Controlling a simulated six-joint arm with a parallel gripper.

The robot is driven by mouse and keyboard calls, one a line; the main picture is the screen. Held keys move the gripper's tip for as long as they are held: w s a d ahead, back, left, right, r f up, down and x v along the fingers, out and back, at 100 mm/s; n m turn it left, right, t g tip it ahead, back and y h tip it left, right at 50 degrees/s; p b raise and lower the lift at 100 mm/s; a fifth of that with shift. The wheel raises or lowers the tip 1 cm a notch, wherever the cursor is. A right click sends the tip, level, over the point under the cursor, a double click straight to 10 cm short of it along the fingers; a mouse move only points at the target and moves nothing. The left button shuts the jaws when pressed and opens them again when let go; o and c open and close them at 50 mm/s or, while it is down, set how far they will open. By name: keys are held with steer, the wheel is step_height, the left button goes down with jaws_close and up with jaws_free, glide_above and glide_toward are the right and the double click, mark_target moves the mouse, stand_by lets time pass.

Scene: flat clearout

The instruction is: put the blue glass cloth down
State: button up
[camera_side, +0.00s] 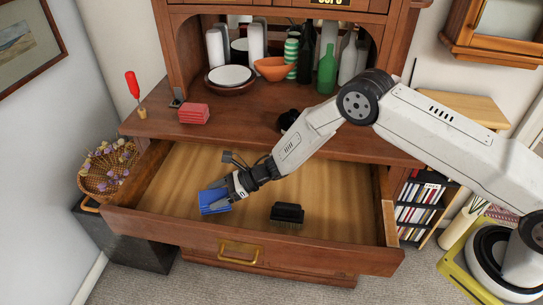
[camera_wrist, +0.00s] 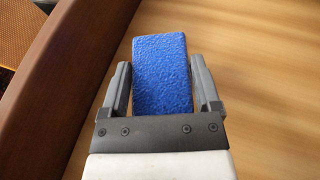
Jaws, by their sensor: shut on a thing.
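The blue glass cloth (camera_side: 214,201) is a folded, block-like blue piece at the left part of the open drawer (camera_side: 240,237). My gripper (camera_side: 229,195) is shut on it, reaching in from the right. In the wrist view the blue cloth (camera_wrist: 163,75) sits between the two fingers of my gripper (camera_wrist: 163,85), with its far end sticking out past the fingertips. Wooden drawer floor shows around it. I cannot tell whether the cloth touches the drawer floor or hangs just above it.
A black brush-like object (camera_side: 287,213) lies in the drawer to the right of the cloth. A red folded stack (camera_side: 194,113) and a red screwdriver (camera_side: 133,86) are on the counter above. A wicker basket (camera_side: 97,178) stands left of the drawer. The drawer floor between is clear.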

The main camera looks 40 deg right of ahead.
steer(key=shift+f, duration=1.15)
steer(key=shift+f, duration=0.1)
steer(key=o, duration=1.1)
steer(key=shift+f, duration=0.1)
steer(key=shift+c, duration=0.2)
steer(key=shift+d+r, duration=0.15)
steer(key=shift+r, duration=0.1)
steer(key=shift+v, duration=5.9)
steer(key=shift+s, duration=0.1)
